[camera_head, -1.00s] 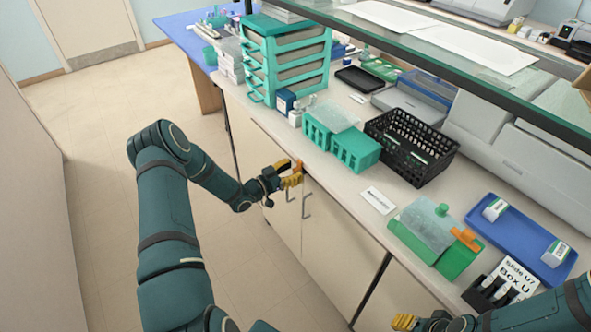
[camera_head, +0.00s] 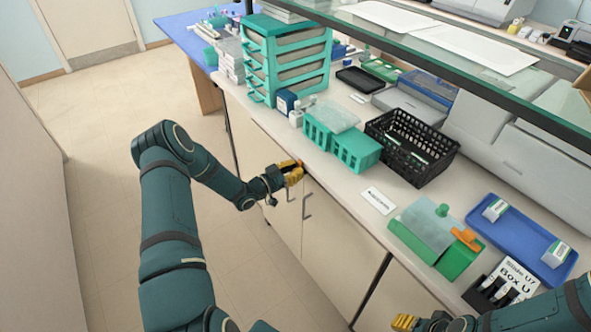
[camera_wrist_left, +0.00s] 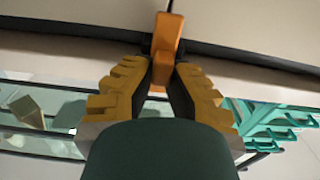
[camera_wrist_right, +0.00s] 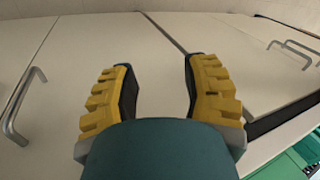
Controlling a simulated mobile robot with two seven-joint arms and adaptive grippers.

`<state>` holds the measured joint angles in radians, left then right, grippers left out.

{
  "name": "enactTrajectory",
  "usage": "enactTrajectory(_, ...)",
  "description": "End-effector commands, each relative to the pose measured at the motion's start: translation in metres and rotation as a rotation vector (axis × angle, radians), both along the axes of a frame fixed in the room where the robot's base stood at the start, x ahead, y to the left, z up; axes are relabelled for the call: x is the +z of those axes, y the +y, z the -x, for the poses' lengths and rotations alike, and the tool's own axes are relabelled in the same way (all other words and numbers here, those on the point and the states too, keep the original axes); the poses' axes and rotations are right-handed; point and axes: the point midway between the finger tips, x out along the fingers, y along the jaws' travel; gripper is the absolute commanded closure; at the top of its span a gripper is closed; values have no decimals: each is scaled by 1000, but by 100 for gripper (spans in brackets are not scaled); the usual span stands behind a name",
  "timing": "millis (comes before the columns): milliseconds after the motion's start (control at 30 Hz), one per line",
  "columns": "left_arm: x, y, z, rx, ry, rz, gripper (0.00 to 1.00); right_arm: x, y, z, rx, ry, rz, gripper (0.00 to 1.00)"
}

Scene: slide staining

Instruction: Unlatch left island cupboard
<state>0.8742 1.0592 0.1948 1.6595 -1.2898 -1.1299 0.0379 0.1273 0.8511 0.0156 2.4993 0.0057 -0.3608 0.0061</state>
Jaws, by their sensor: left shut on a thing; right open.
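The left island cupboard has two pale doors (camera_head: 325,235) with grey bar handles (camera_head: 307,206) below the counter's front edge. An orange latch (camera_head: 299,162) sits at the top of the doors, mostly covered by my left gripper (camera_head: 295,174). In the left wrist view the latch (camera_wrist_left: 167,40) is an orange bar held between the yellow fingertips (camera_wrist_left: 165,72). My left gripper is shut on it.
On the counter (camera_head: 345,187) above stand teal racks (camera_head: 355,150), a black basket (camera_head: 410,145), a green box (camera_head: 432,236) and a blue tray (camera_head: 520,240). A glass shelf (camera_head: 470,60) overhangs the back. The floor (camera_head: 110,200) to the left is clear.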

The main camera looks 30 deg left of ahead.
Motion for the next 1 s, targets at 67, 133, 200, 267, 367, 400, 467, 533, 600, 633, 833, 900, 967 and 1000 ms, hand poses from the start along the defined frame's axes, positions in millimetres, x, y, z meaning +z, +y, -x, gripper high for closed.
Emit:
enactTrajectory(67, 1, -1, -1, -1, 1, 9, 100, -2, 0, 0, 0, 1, 0, 53)
enactTrajectory(133, 1, 0, -2, -1, 7, 25, 100, -4, 0, 1, 2, 2, 0, 53)
enactTrajectory(200, 0, 0, -2, -1, 17, 49, 100, -6, 0, 2, 2, 3, 0, 53)
enactTrajectory(267, 0, 0, -2, -1, 29, 77, 100, -9, 0, 2, 4, 6, -2, 53)
enactTrajectory(367, -1, 1, -3, -1, 53, 137, 100, -15, 1, 4, 8, 9, -2, 53)
enactTrajectory(400, -1, 1, -3, -1, 64, 166, 100, -18, 1, 5, 8, 11, -2, 53)
enactTrajectory(467, -2, 1, -3, -1, 85, 213, 100, -22, 1, 6, 11, 14, -3, 53)
enactTrajectory(533, -2, 2, -3, -1, 109, 272, 100, -27, 1, 8, 13, 17, -4, 53)
enactTrajectory(600, -2, 2, -3, -1, 135, 333, 100, -31, 2, 9, 17, 20, -5, 53)
enactTrajectory(633, -2, 3, -4, -1, 144, 359, 100, -33, 2, 10, 17, 22, -5, 53)
enactTrajectory(833, -2, 4, -4, -2, 218, 536, 100, -42, 2, 8, 17, 18, -5, 53)
enactTrajectory(900, -2, 5, -5, -3, 243, 597, 100, -44, 1, 8, 16, 17, -4, 53)
enactTrajectory(967, -2, 5, -5, -3, 265, 651, 100, -46, 1, 7, 16, 15, -4, 53)
enactTrajectory(1000, -3, 5, -5, -4, 279, 685, 100, -48, 1, 7, 16, 15, -3, 53)
